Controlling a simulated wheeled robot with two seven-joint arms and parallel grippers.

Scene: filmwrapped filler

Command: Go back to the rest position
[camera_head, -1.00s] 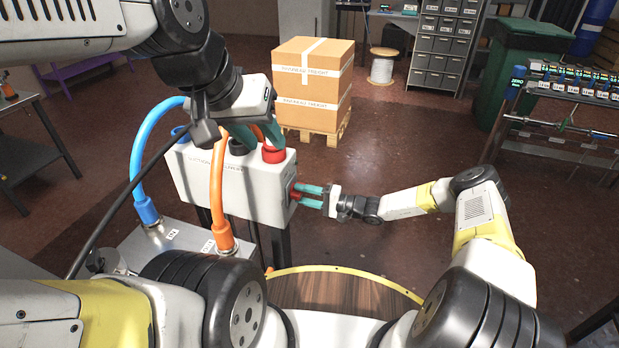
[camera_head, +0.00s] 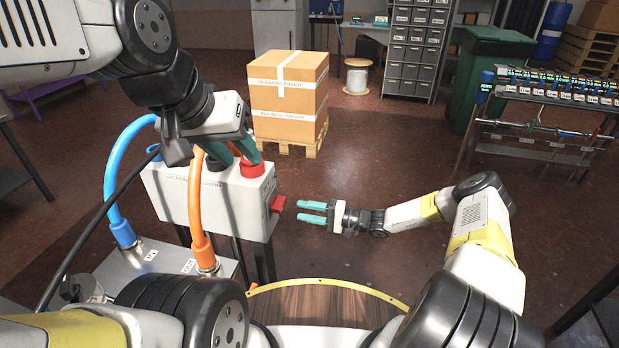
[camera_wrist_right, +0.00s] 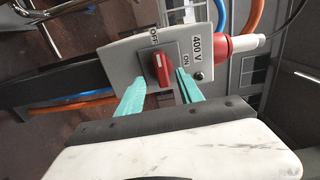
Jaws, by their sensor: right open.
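My right gripper (camera_head: 302,212) is open and empty, with its two teal fingers apart. It stands just right of the red rotary switch (camera_head: 278,204) on the side of the grey box (camera_head: 225,213), with a gap between. In the right wrist view the red switch (camera_wrist_right: 161,68) shows ahead of the open fingers, between OFF and ON labels. My left gripper (camera_head: 232,152) is over the top of the box, its teal fingers by the red socket (camera_head: 254,169) and a dark connector. What lies between those fingers is partly hidden, so its grip is unclear.
A black cable hangs at left. Stacked cartons (camera_head: 288,95) stand on a pallet behind. A rack (camera_head: 550,100) is at right.

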